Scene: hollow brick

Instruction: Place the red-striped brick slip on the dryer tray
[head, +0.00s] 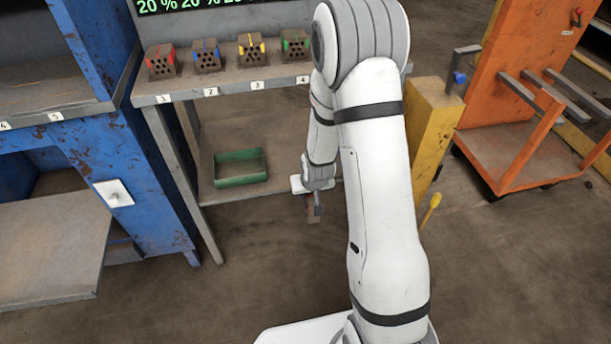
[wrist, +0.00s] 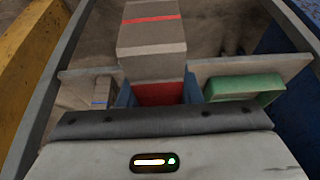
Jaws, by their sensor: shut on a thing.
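My gripper (wrist: 158,97) is shut on a grey-brown brick slip (wrist: 152,38) with a red stripe across it, in the wrist view. A red patch shows between the blue fingers, at the slip's near end. In the head view my gripper (head: 314,204) hangs in front of the rack's lower shelf, right of a green tray (head: 240,170), and the slip is small and partly hidden there. A flat grey slab (head: 50,248) juts from the blue cabinet at the left; I cannot tell whether it is the dryer tray. In the wrist view the green tray (wrist: 243,88) is at the right.
Several hollow bricks with coloured stripes (head: 206,55) stand on the rack's numbered upper shelf (head: 222,88). A blue-striped piece (wrist: 102,93) shows left in the wrist view. A yellow post (head: 432,130) and an orange cart (head: 520,100) stand at the right. The front floor is clear.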

